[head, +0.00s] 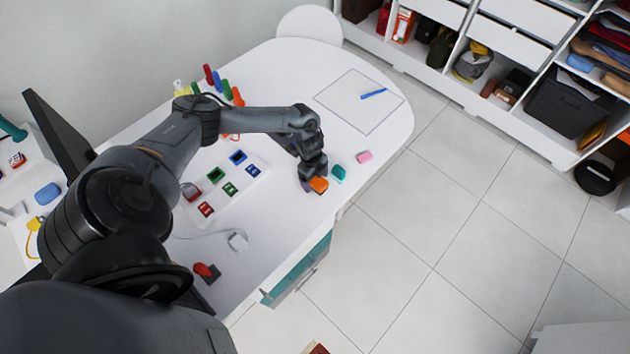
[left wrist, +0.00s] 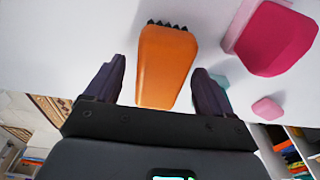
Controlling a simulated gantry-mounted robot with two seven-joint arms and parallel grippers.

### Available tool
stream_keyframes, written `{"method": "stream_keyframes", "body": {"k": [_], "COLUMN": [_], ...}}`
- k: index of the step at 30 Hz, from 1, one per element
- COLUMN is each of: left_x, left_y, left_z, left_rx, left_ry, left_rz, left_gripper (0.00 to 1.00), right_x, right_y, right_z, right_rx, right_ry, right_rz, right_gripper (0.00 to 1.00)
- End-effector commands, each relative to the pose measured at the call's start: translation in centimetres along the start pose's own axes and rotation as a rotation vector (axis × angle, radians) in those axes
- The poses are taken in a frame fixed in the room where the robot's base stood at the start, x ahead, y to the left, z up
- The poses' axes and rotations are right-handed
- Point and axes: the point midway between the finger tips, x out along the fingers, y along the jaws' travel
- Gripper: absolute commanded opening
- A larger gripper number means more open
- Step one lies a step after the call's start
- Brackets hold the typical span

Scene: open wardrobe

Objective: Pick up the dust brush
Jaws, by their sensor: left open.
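The dust brush appears to be the orange piece (left wrist: 166,62) with a row of dark bristles along its far end. In the head view, the orange piece (head: 319,185) is at the front edge of the white table, partly hidden by my left gripper (head: 313,178). In the left wrist view, my left gripper (left wrist: 160,72) is open. Its two dark fingers stand on either side of the orange piece, with a visible gap on each side. I cannot tell whether it touches the piece. My right gripper is in neither view.
A teal piece (head: 338,173) and a pink piece (head: 364,157) lie close by on the table (head: 268,253). A blue pen (head: 373,94) lies on a square outline. A tray with coloured pieces (head: 246,185) is to the left. Open wardrobe shelves stand at upper right.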

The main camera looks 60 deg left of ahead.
Motion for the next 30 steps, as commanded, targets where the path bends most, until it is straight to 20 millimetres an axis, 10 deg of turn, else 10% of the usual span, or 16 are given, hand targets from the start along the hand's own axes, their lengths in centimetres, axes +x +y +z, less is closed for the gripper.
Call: {"method": "stream_keyframes", "body": {"k": [21, 30], "left_x": [0.47, 0.47], "left_y": [0.02, 0.02], "left_z": [0.05, 0.06], "left_rx": [0.0, 0.0], "left_ry": [0.0, 0.0], "left_rz": [0.0, 0.0], "left_gripper": [0.83, 0.37], "right_x": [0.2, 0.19], "right_y": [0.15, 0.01], "right_z": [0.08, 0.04], "right_rx": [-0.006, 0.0], "right_ry": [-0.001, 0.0], "right_rz": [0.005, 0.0], "right_gripper": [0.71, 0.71]}}
